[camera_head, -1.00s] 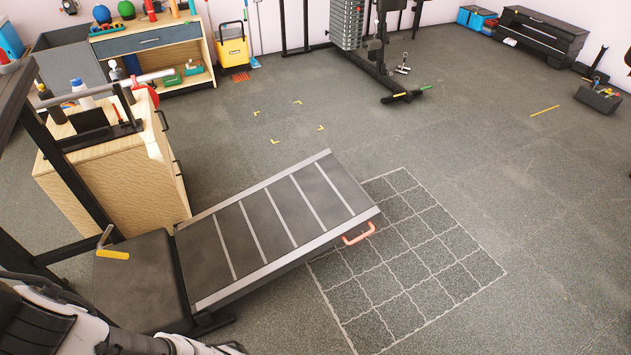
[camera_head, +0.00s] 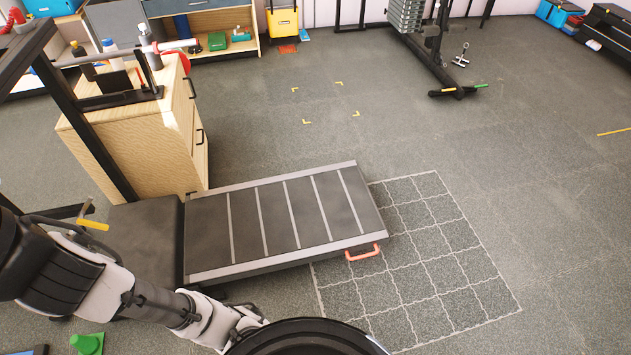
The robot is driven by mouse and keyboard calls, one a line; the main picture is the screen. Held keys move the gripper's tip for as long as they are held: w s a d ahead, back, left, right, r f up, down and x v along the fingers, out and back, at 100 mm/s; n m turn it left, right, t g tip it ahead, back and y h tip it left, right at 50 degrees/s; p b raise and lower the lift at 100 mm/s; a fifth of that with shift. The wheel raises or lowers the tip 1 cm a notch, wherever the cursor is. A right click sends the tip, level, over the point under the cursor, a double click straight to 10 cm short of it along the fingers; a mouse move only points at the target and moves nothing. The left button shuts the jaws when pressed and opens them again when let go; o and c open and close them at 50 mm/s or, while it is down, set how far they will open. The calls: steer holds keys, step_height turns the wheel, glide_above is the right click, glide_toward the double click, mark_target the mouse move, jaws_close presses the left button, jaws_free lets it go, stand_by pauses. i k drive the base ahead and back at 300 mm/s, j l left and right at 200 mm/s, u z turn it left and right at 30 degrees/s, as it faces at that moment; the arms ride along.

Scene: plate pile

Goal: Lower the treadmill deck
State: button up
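The treadmill deck (camera_head: 308,218) is a dark slatted panel with grey side rails, joined at its left end to the dark treadmill base (camera_head: 147,240). Its right end appears raised above the floor, at the edge of a white grid marking (camera_head: 440,250). A salmon-pink handle (camera_head: 363,253) sticks out at the near right corner of the deck. My white and black arm reaches in from the lower left, below the deck, apart from the handle in the picture. A dark round part covers the bottom middle. The gripper's fingers do not show.
A wooden cabinet (camera_head: 150,143) stands behind the treadmill base, by the dark upright frame (camera_head: 85,135). A green object (camera_head: 88,343) lies at the lower left. A weight machine (camera_head: 440,55) stands at the back. The floor right of the grid is clear.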

mark_target(242, 230)
steer(key=i+l+u, duration=0.15)
steer(key=l, duration=0.45)
steer(key=l+u, duration=0.1)
steer(key=l, duration=0.5)
steer(key=i+l+u, duration=0.15)
steer(key=l, duration=0.5)
